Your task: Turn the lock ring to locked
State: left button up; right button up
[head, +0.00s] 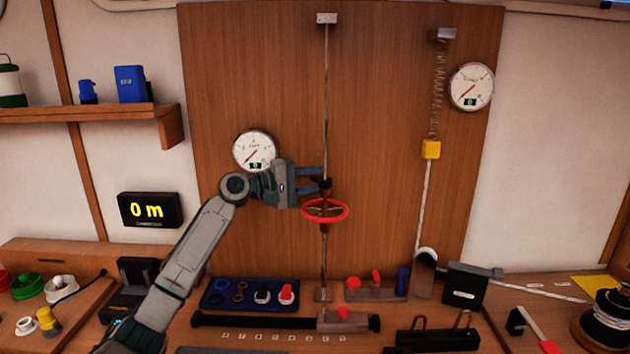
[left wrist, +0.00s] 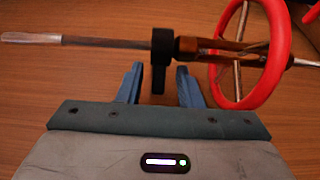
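A vertical rod (head: 326,110) runs down the wooden panel and carries a red handwheel (head: 341,211). Just above the wheel sits a black collar with a tab, which looks like the lock ring (head: 322,187). In the left wrist view the black lock ring (left wrist: 162,50) shows beside the red wheel (left wrist: 278,60), its tab pointing toward me. My left gripper (head: 318,178) reaches in from the left at the ring's height. In the left wrist view the open left gripper (left wrist: 158,88) has the tab between its blue fingers, with a gap on each side. My right gripper is not in view.
A round gauge (head: 254,150) hangs behind my left gripper. A spring with a yellow block (head: 431,149) hangs to the right. Below, a blue tray (head: 215,300) of small parts and a black-ended bar (head: 260,321) lie on the bench. A display (head: 150,210) reads 0 m.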

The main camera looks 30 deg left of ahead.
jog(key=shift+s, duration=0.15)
